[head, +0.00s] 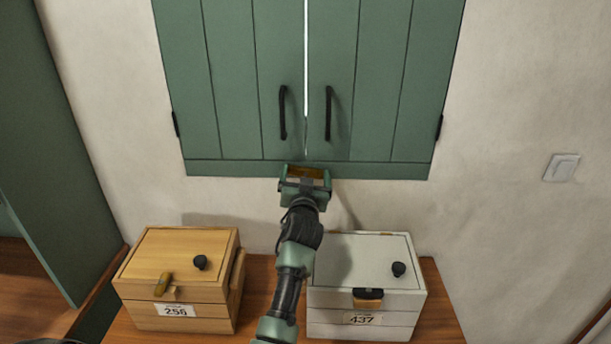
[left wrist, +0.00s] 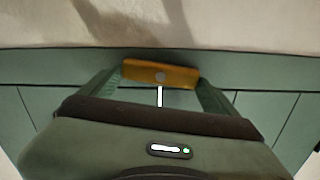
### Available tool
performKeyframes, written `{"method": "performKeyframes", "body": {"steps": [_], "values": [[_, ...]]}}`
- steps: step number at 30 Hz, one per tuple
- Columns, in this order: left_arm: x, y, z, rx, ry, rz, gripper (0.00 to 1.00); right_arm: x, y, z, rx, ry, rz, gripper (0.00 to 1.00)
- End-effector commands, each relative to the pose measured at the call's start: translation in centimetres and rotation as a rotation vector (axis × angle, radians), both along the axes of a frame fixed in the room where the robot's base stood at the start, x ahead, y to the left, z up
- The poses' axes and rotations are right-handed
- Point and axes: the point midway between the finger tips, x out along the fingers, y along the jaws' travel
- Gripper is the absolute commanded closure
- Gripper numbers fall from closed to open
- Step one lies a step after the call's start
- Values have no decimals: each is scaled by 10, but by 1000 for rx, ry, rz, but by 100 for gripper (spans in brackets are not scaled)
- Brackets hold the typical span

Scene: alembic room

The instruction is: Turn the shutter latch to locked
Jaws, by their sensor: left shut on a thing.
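The green shutters (head: 230,80) are two plank doors with black handles, with a thin bright gap between them. In the head view the latch (head: 305,172) is partly hidden by my left gripper (head: 305,180). My left gripper is shut on the latch, with one finger at each end of the bar in the left wrist view (left wrist: 160,82). My right gripper is not in view.
A wooden box (head: 150,254) marked 256 and a white box (head: 345,260) marked 437 stand on the wooden table (head: 262,275) below. Each has a black knob on its lid. A light switch (head: 562,167) is on the right wall. A green panel (head: 45,150) stands at left.

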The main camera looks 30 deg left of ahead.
Motion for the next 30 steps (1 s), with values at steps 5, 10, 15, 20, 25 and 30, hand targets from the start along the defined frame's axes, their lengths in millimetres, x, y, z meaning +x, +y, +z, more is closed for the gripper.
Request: {"method": "performKeyframes", "body": {"steps": [5,10,15,20,25,30], "values": [[1,-1,-1,126,79,-1,50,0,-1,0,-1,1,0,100],[1,-2,-1,265,164,-1,50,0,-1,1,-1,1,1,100],[2,-3,-1,403,247,-1,50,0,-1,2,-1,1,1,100],[2,-3,-2,533,330,-1,50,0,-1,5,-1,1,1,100],[2,-4,-3,672,414,-2,50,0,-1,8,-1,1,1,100],[3,-4,-4,809,499,-2,50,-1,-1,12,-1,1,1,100]]}}
